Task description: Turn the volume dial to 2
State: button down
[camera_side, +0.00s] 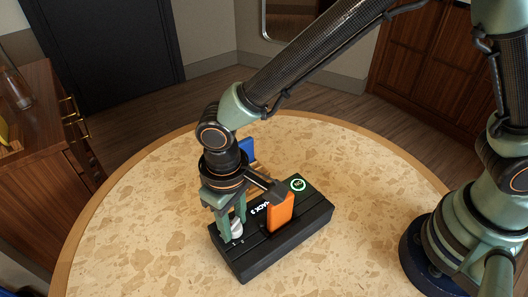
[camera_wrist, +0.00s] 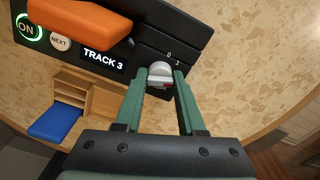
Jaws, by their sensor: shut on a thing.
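The volume dial (camera_wrist: 160,72) is a small silver knob near one end of a black player (camera_side: 285,238) on the round table. In the wrist view, the numbers 0 and 1 show beside the dial; other marks are hidden or too small to read. In the side view the dial (camera_side: 237,227) shows between the fingers. My gripper (camera_wrist: 159,78) points down and is shut on the dial, with one green finger on each side. The pointer's exact setting cannot be read.
An orange block (camera_side: 280,212) stands up from the player beside my gripper. The player has a lit green ON button (camera_side: 297,184), a NEXT button (camera_wrist: 60,42) and a TRACK 3 display (camera_wrist: 102,59). A blue object (camera_side: 246,148) is behind my gripper. The front left of the table (camera_side: 140,230) is clear.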

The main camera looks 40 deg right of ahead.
aim_at(233, 222)
jog(key=c, duration=0.5)
grip_release()
notch_tip(233, 222, up, 12)
dwell(0.3)
jog(key=shift+r, duration=0.1)
jog(key=w+d+r+m+t+y, duration=0.1)
jog(key=w+d+r, duration=0.15)
jog(key=d, duration=0.55)
jog(key=w+d+r+m+t, duration=0.1)
jog(key=d+r+t, duration=0.15)
jog(key=d, duration=0.65)
jog(key=s+d+r+m+t+h, duration=0.1)
jog(key=s+d+m+t, duration=0.1)
jog(key=d, duration=1.1)
jog(key=shift+s+r, duration=0.3)
jog(key=shift+s, duration=0.3)
